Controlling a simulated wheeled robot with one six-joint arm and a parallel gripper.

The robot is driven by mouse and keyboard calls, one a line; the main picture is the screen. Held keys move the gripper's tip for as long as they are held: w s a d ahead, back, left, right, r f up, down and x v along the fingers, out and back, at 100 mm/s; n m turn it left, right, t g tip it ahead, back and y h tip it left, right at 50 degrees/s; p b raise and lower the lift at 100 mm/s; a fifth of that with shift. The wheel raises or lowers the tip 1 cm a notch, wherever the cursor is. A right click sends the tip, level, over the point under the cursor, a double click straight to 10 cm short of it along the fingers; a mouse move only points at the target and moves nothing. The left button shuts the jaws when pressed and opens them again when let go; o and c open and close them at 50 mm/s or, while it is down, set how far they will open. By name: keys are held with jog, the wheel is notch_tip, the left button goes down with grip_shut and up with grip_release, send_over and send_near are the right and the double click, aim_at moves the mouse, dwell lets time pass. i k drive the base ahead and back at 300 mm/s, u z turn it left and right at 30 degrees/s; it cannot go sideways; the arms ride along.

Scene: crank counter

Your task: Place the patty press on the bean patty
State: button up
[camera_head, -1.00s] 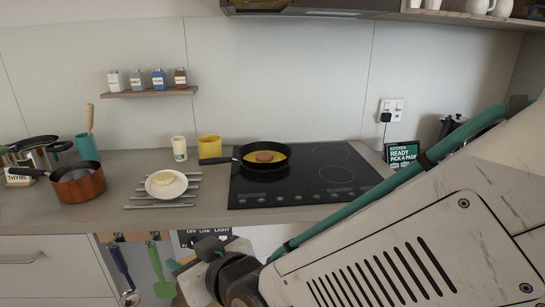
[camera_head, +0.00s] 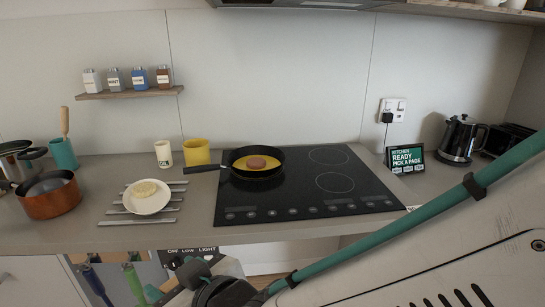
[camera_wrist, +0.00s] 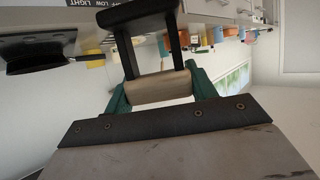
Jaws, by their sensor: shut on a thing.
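The bean patty seems to be the pinkish-brown disc (camera_head: 257,163) lying on a yellow layer in the black frying pan (camera_head: 283,158) on the hob. In the wrist view my gripper (camera_wrist: 160,90) is shut on the patty press (camera_wrist: 134,14). Its teal fingers sit at both ends of the press's pale handle, and two dark posts join this handle to a dark plate. In the head view the end of my arm is low in front of the counter, left of and well apart from the pan. The press is not clear there.
The black hob (camera_head: 330,190) has free room right of the pan. A white plate (camera_head: 145,208) with a pale round item stands on metal strips to the left. A yellow mug (camera_head: 196,152) is near the pan handle. A copper pot (camera_head: 50,202) stands far left, a kettle (camera_head: 460,137) right.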

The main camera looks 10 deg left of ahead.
aim_at(254, 160)
jog(key=z, duration=0.05)
jog(key=i, duration=1.65)
